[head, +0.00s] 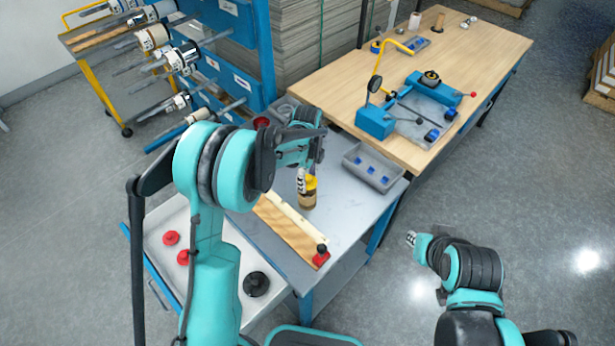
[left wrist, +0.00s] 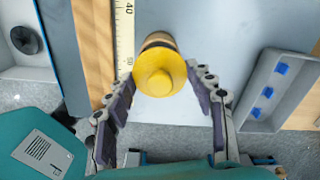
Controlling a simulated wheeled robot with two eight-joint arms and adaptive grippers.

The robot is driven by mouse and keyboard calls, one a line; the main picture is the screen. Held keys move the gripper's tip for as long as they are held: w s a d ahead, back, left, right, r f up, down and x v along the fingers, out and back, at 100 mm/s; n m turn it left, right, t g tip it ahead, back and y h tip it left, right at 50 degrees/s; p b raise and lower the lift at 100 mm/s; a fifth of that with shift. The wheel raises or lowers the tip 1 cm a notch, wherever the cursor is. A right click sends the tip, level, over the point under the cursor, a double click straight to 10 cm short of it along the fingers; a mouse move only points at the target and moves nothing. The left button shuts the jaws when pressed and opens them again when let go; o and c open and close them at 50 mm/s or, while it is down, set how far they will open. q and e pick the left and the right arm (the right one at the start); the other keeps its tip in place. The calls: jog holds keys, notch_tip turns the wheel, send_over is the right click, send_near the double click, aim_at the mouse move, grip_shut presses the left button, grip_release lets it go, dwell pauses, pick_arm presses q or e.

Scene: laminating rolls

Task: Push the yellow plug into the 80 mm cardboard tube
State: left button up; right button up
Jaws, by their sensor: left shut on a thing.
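The yellow plug (head: 311,182) is at the top end of a short brown cardboard tube (head: 308,200), which stands on the grey bench beside a wooden board. In the left wrist view the plug (left wrist: 160,72) lies between my left fingertips, with the tube's rim (left wrist: 157,40) showing just behind it. My left gripper (left wrist: 161,76) is shut on the plug. In the head view my left gripper (head: 302,180) comes down over the tube. How deep the plug sits is hidden. My right gripper (head: 411,239) is off to the right, away from the bench, its fingers too small to read.
A grey bin (head: 372,167) with blue pieces stands right of the tube. A red knob (head: 321,256) is at the wooden board's near end (head: 283,228). A white tray (head: 205,225) with red and black plugs lies left. A wooden table (head: 455,50) carries a blue device.

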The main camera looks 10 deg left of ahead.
aim_at(308, 185)
pick_arm(q)
jog(key=shift+f+b, duration=1.05)
jog(key=shift+f, duration=0.8)
jog(key=shift+f+b, duration=0.3)
jog(key=shift+f, duration=0.05)
jog(key=shift+s, duration=0.1)
jog(key=shift+o, duration=0.7)
jog(key=shift+f, duration=0.2)
jog(key=o, duration=1.1)
jog(key=shift+r, duration=0.1)
